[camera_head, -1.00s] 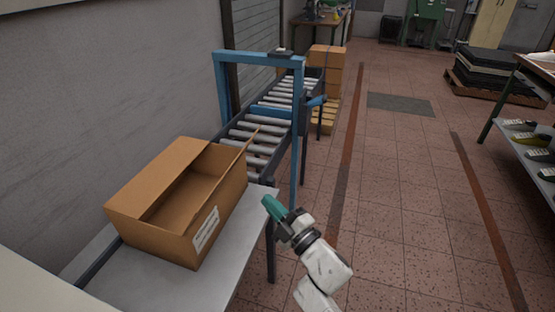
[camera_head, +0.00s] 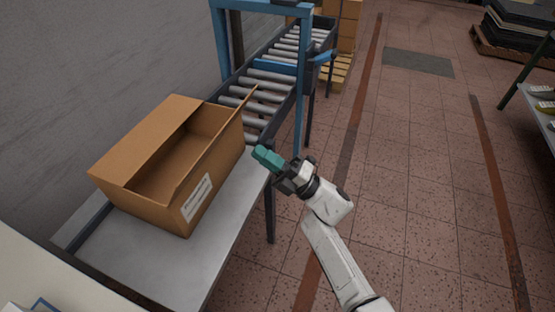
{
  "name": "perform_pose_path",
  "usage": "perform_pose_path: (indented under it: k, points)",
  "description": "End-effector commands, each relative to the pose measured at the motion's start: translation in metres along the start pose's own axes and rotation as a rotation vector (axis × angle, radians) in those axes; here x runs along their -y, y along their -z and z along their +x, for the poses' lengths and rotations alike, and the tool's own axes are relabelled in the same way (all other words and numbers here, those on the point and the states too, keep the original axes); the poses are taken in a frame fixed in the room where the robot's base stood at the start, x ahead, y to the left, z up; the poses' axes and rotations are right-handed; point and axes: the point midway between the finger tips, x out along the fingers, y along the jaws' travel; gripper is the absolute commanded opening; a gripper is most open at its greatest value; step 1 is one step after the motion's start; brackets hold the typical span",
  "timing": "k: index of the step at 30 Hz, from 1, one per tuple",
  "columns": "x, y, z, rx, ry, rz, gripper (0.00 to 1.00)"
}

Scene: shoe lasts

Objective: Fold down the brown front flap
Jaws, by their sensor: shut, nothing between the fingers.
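An open brown cardboard box (camera_head: 160,205) with a white label sits on the grey metal table. A brown flap on its right side (camera_head: 214,152) stands up and leans, with its far corner pointing up and right. A wide brown panel (camera_head: 145,140) on the left slopes over part of the opening. I cannot tell which one is meant by the front flap. The inside that shows looks empty. My gripper (camera_head: 267,158) has teal fingers, shut and empty. In the picture it is just right of the box and its raised flap, apart from both.
The grey table (camera_head: 180,262) continues toward me in front of the box. A roller conveyor (camera_head: 270,82) with a blue frame (camera_head: 302,85) stands behind it. A grey wall (camera_head: 90,70) is at left.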

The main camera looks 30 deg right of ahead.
Motion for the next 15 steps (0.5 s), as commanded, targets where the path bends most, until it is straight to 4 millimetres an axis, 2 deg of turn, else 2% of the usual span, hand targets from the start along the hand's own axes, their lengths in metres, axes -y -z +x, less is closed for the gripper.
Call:
perform_pose_path:
  k: [1, 7, 15]
  points:
    - [-0.002, 0.001, 0.013, -0.003, -0.001, 0.001, 0.00]
    - [-0.002, 0.001, 0.050, -0.002, -0.001, 0.001, 0.00]
    - [-0.001, 0.000, 0.075, 0.001, 0.000, 0.001, 0.00]
